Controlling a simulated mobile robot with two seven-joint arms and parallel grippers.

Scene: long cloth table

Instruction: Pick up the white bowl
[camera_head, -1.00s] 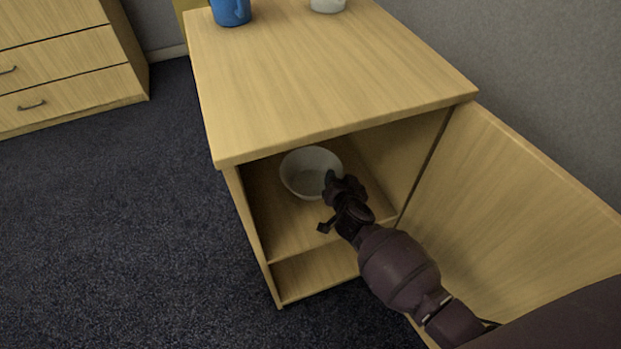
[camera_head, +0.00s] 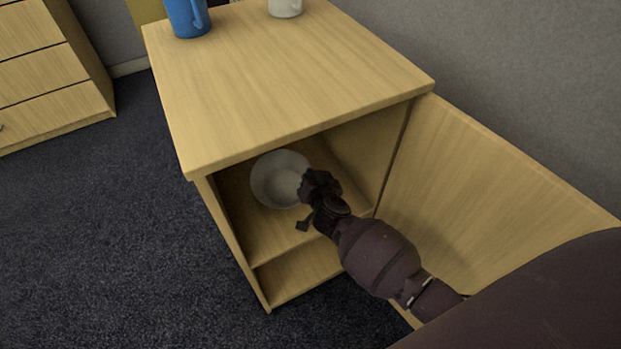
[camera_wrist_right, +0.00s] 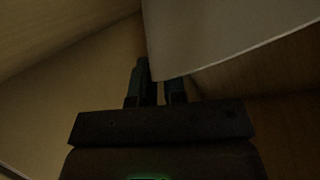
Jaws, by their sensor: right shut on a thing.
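The white bowl (camera_head: 272,180) is inside the open cabinet, over its upper shelf. It looks tilted, with its opening turned partly toward me. My right gripper (camera_head: 308,187) is at the bowl's right rim and shut on it. In the right wrist view the bowl's pale wall (camera_wrist_right: 215,35) runs between the two dark fingers (camera_wrist_right: 160,85). Whether the bowl still touches the shelf I cannot tell. My left gripper is not in view.
The wooden cabinet top (camera_head: 290,80) is close above the bowl. The open door (camera_head: 480,190) stands right of my arm. A blue mug (camera_head: 186,17) and a white cup (camera_head: 285,7) stand on top. A drawer unit (camera_head: 45,75) is at the left. Carpet lies free in front.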

